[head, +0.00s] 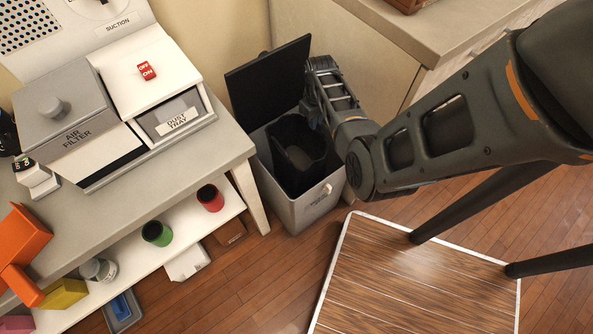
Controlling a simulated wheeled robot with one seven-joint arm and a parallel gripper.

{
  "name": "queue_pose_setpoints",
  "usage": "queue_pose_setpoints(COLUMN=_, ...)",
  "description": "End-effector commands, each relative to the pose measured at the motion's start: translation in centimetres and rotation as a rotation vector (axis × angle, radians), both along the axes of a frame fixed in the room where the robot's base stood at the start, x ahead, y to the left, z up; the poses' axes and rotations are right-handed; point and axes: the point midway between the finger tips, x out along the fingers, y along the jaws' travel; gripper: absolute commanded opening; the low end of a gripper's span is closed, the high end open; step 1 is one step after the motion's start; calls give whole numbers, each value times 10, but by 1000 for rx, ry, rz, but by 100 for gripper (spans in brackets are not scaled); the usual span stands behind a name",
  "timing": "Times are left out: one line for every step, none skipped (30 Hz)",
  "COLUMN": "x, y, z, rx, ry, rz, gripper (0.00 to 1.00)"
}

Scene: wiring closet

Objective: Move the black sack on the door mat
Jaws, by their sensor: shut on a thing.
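A black sack (298,160) sits inside a grey bin (312,212) with a label and a small light knob on its front. The bin's black lid (265,80) stands raised at the back. My gripper (310,100) is at the lid's right edge, above the bin's right rear, and appears shut on the lid; its fingertips are partly hidden. The sack lies below and left of my gripper, apart from it as far as I can see. The mat (420,280), brown with wood-like stripes and a pale border, lies flat on the floor to the right front of the bin.
A workbench (225,145) with an air filter (75,115) and dust tray machine stands left of the bin. Its lower shelf (185,225) holds a green cup (157,233) and a red cup (210,197). A cabinet (375,50) stands behind. Dark legs cross the mat's right side.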

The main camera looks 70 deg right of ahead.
Motion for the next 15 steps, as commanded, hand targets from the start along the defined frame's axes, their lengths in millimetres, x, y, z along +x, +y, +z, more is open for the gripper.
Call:
queue_pose_setpoints(x=0, y=0, z=8, rx=-1, ry=-1, rz=0, gripper=0)
queue_pose_setpoints(x=0, y=0, z=10, rx=-1, ry=-1, rz=0, gripper=0)
queue_pose_setpoints(x=0, y=0, z=13, rx=-1, ry=-1, rz=0, gripper=0)
queue_pose_setpoints(x=0, y=0, z=15, rx=-1, ry=-1, rz=0, gripper=0)
queue_pose_setpoints(x=0, y=0, z=17, rx=-1, ry=-1, rz=0, gripper=0)
queue_pose_setpoints(x=0, y=0, z=20, rx=-1, ry=-1, rz=0, gripper=0)
queue_pose_setpoints(x=1, y=0, z=22, rx=-1, ry=-2, rz=0, gripper=0)
queue_pose_setpoints(x=1, y=0, z=24, rx=-1, ry=-2, rz=0, gripper=0)
queue_pose_setpoints(x=1, y=0, z=27, rx=-1, ry=-2, rz=0, gripper=0)
queue_pose_setpoints(x=1, y=0, z=29, rx=-1, ry=-2, rz=0, gripper=0)
queue_pose_setpoints(x=1, y=0, z=31, rx=-1, ry=-2, rz=0, gripper=0)
queue_pose_setpoints(x=1, y=0, z=34, rx=-1, ry=-2, rz=0, gripper=0)
queue_pose_setpoints(x=1, y=0, z=36, rx=-1, ry=-2, rz=0, gripper=0)
queue_pose_setpoints(x=1, y=0, z=38, rx=-1, ry=-2, rz=0, gripper=0)
queue_pose_setpoints(x=1, y=0, z=41, rx=-1, ry=-2, rz=0, gripper=0)
